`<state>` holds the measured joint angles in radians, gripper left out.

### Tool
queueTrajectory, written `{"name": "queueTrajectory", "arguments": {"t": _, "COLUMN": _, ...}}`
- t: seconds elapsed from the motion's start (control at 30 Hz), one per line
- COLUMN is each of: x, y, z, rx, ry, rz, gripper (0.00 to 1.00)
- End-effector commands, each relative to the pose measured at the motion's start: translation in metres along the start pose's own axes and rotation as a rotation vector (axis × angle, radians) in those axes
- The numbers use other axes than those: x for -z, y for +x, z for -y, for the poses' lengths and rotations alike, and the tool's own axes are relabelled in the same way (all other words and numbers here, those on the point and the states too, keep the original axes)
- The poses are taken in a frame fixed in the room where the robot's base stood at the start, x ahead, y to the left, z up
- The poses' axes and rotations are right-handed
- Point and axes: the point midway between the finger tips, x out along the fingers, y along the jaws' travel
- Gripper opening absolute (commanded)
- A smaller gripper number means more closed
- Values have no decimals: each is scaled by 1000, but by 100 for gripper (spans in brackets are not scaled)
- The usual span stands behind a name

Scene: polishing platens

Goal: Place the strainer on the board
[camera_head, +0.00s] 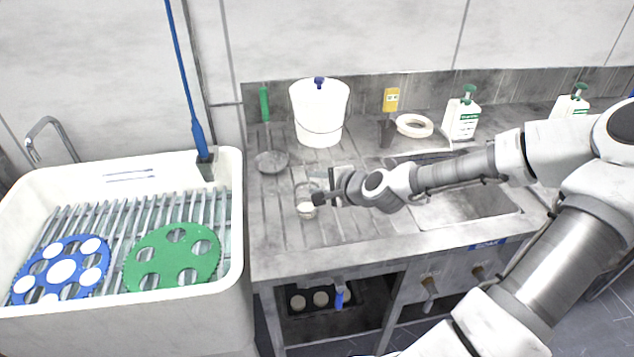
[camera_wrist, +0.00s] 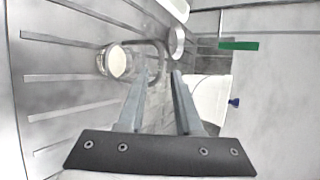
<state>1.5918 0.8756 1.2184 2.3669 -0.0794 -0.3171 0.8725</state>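The strainer stands at the back of the steel counter against the splashback. Its green handle (camera_head: 265,104) points up and its grey bowl (camera_head: 271,161) rests low on the counter. In the wrist view the green handle (camera_wrist: 238,45) is at upper right, with the round bowl (camera_wrist: 176,42) to its left. The board appears to be the grooved drainboard (camera_head: 285,232) in front of the strainer; its grooves also show in the wrist view (camera_wrist: 70,78). My gripper (camera_head: 316,199) is over the drainboard, to the front right of the strainer. Its fingers (camera_wrist: 163,70) are apart, with nothing visibly held.
A white bucket (camera_head: 320,112) stands behind. The sink basin (camera_head: 465,205) is to the right. A white tub (camera_head: 240,215) holding blue and green discs is left.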

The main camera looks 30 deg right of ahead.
Motion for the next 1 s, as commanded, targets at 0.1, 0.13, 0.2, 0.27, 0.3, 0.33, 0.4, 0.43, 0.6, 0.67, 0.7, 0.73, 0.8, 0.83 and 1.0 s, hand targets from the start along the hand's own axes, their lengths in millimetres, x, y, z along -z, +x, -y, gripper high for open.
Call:
{"name": "queueTrajectory", "arguments": {"t": 0.1, "x": 0, "y": 0, "z": 0, "rx": 0, "ry": 0, "rz": 0, "gripper": 44}}
{"name": "queueTrajectory", "arguments": {"t": 0.13, "x": 0, "y": 0, "z": 0, "rx": 0, "ry": 0, "rz": 0, "gripper": 44}}
{"name": "queueTrajectory", "arguments": {"t": 0.2, "x": 0, "y": 0, "z": 0, "rx": 0, "ry": 0, "rz": 0, "gripper": 44}}
{"name": "queueTrajectory", "arguments": {"t": 0.27, "x": 0, "y": 0, "z": 0, "rx": 0, "ry": 0, "rz": 0, "gripper": 44}}
{"name": "queueTrajectory", "arguments": {"t": 0.3, "x": 0, "y": 0, "z": 0, "rx": 0, "ry": 0, "rz": 0, "gripper": 44}}
{"name": "queueTrajectory", "arguments": {"t": 0.33, "x": 0, "y": -1, "z": 1, "rx": 0, "ry": 0, "rz": 0, "gripper": 44}}
{"name": "queueTrajectory", "arguments": {"t": 0.4, "x": -1, "y": -3, "z": 5, "rx": 0, "ry": -1, "rz": -1, "gripper": 44}}
{"name": "queueTrajectory", "arguments": {"t": 0.43, "x": 0, "y": -5, "z": 4, "rx": -1, "ry": 1, "rz": -1, "gripper": 44}}
{"name": "queueTrajectory", "arguments": {"t": 0.6, "x": 0, "y": -23, "z": 5, "rx": 0, "ry": 1, "rz": -3, "gripper": 44}}
{"name": "queueTrajectory", "arguments": {"t": 0.67, "x": 0, "y": -32, "z": 5, "rx": 0, "ry": 1, "rz": -3, "gripper": 44}}
{"name": "queueTrajectory", "arguments": {"t": 0.7, "x": 0, "y": -38, "z": 5, "rx": 1, "ry": 2, "rz": -4, "gripper": 44}}
{"name": "queueTrajectory", "arguments": {"t": 0.73, "x": 0, "y": -42, "z": 5, "rx": 1, "ry": 2, "rz": -3, "gripper": 44}}
{"name": "queueTrajectory", "arguments": {"t": 0.8, "x": 0, "y": -52, "z": 5, "rx": 0, "ry": 3, "rz": -3, "gripper": 44}}
{"name": "queueTrajectory", "arguments": {"t": 0.83, "x": 0, "y": -56, "z": 5, "rx": 1, "ry": 3, "rz": -3, "gripper": 44}}
{"name": "queueTrajectory", "arguments": {"t": 1.0, "x": 0, "y": -80, "z": 5, "rx": 0, "ry": 3, "rz": -3, "gripper": 44}}
